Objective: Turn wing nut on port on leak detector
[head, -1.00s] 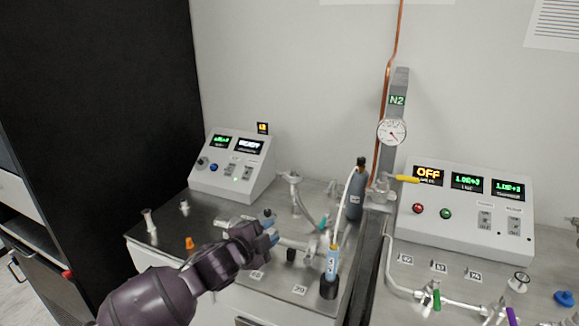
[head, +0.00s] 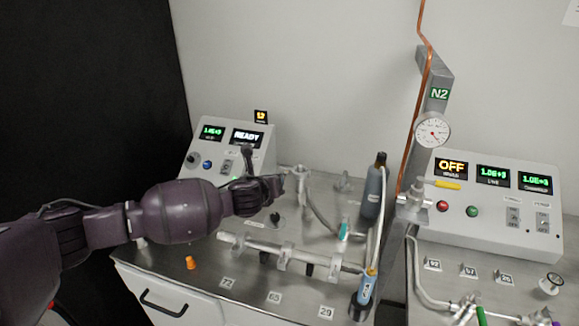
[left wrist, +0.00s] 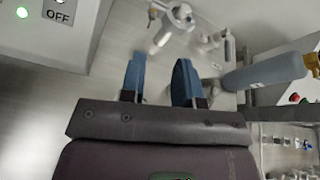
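The leak detector (head: 225,150) is the white console with a READY display at the back left of the steel bench. A metal port fitting (head: 301,178) stands right of it with a hose attached. In the left wrist view the port (left wrist: 182,14) is ahead of the fingers, with a small brass-coloured part at its left, possibly the wing nut, too small to be sure. My left gripper (head: 280,184) is beside the port's left side, apart from it as far as I can tell. In the left wrist view its blue fingers (left wrist: 159,78) are spread and empty. My right gripper is not in view.
A grey bottle (head: 373,192) stands right of the port, near the N2 post (head: 431,110). A horizontal pipe manifold (head: 285,255) and a blue-labelled cylinder (head: 366,290) are in front. An orange cap (head: 191,263) lies at the front left. A second console (head: 490,235) is at the right.

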